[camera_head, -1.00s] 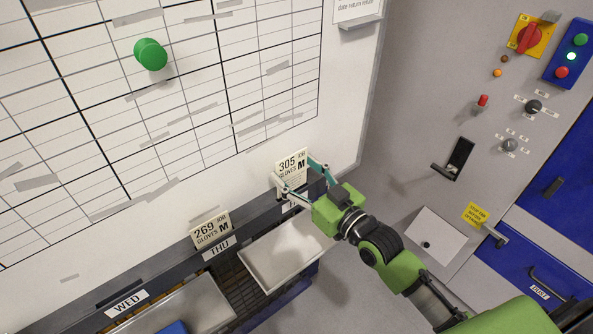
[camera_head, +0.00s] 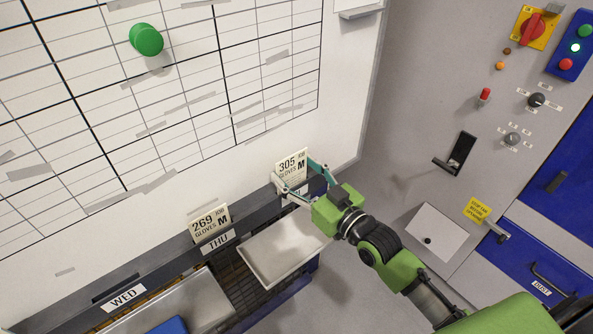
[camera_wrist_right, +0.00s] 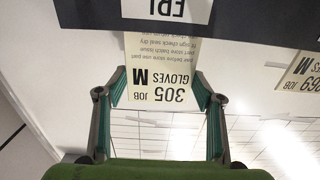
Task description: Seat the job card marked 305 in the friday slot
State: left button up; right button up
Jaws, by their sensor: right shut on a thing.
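The job card marked 305 (camera_head: 291,163) is a cream card reading GLOVES M, upright at the right end of the dark rail (camera_head: 160,258). In the right wrist view this card (camera_wrist_right: 160,78) shows upside down, its lower edge meeting the rail just behind the FRI label (camera_wrist_right: 168,8). How deep it sits in the slot is hidden. My right gripper (camera_head: 296,180) is shut on the card, one finger at each side edge; it also shows in the right wrist view (camera_wrist_right: 160,92). My left gripper is not in view.
A card marked 269 (camera_head: 209,223) stands at the THU label (camera_head: 218,242). The WED label (camera_head: 124,297) is further left. A pale tray (camera_head: 283,250) is below the rail. A whiteboard with a green magnet (camera_head: 146,39) rises behind. A grey panel with switches is at the right.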

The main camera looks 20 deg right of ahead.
aim_at(293, 179)
jog(key=shift+f+b, duration=1.1)
jog(key=shift+f, duration=0.65)
jog(key=o, duration=1.1)
jog(key=shift+o, duration=0.2)
jog(key=v, duration=1.2)
